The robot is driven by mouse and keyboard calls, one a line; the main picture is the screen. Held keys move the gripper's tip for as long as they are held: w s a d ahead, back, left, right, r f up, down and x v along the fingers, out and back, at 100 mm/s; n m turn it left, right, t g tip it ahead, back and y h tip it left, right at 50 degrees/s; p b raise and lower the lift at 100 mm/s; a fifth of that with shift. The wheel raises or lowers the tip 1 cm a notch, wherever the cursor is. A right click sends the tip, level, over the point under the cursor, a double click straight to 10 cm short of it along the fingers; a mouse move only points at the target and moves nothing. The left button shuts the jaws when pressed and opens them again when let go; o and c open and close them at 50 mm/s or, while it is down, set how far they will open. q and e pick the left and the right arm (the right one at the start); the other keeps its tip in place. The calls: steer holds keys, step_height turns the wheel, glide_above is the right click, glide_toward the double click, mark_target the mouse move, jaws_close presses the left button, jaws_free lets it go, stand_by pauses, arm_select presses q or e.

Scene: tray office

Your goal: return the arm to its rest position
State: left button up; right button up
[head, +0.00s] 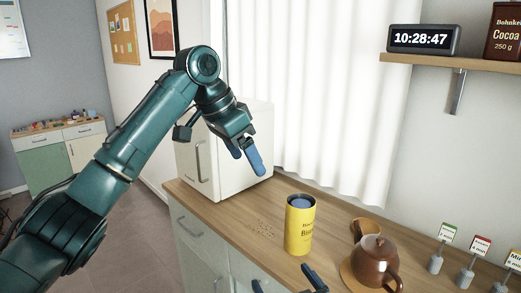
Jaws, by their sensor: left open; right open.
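My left arm (150,130) comes in from the left and is raised and bent at the elbow. Its gripper (246,156) is open and empty, pointing down in front of the white cabinet-like box (253,125), above the wooden counter. My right gripper (286,283) shows only as blue fingertips at the bottom edge. It is open, with its fingers apart and nothing visible between them, below the yellow canister (299,232). The rest of my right arm is out of view.
A brown teapot (373,262) sits on a round wooden board, with a brown cup (359,229) behind it. Small signs on stands (437,252) line the right. Small crumbs (262,229) lie on the counter (222,206). A wall shelf (465,62) holds a clock (422,39) and tin (505,32).

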arm_select(q)
step_height(320, 180, down, 24)
steer(key=d+r+n+t+h, duration=0.1)
steer(key=d+n+t+h, duration=0.1)
steer(key=n, duration=0.1)
steer(key=s+a+f+n+t, duration=0.3)
steer(key=s+f, duration=0.5)
steer(key=f, duration=0.6)
steer(key=s+a+f+n+t+y, duration=0.1)
steer(key=s+a, duration=0.3)
steer(key=s, duration=0.6)
steer(key=s+a+f+n+t+y, duration=0.1)
steer(key=s+a+f, duration=0.3)
steer(key=s, duration=0.6)
steer(key=shift+a+n+t+y+p, duration=0.3)
steer(key=shift+a+t+y+p, duration=0.1)
steer(key=shift+a+t+y, duration=0.3)
arm_select(e)
steer(key=s+d+f+g+h, duration=0.1)
steer(key=s+d+f+g, duration=0.2)
steer(key=s+d+f, duration=0.2)
steer(key=s+d+f+m+g+h, duration=0.1)
steer(key=s+d+f+g+h, duration=0.1)
steer(key=s+f, duration=1)
steer(key=d+f+g, duration=0.1)
steer(key=d, duration=0.1)
steer(key=shift+s+d+f, duration=0.15)
steer(key=shift+s+d, duration=0.1)
steer(key=shift+d, duration=0.1)
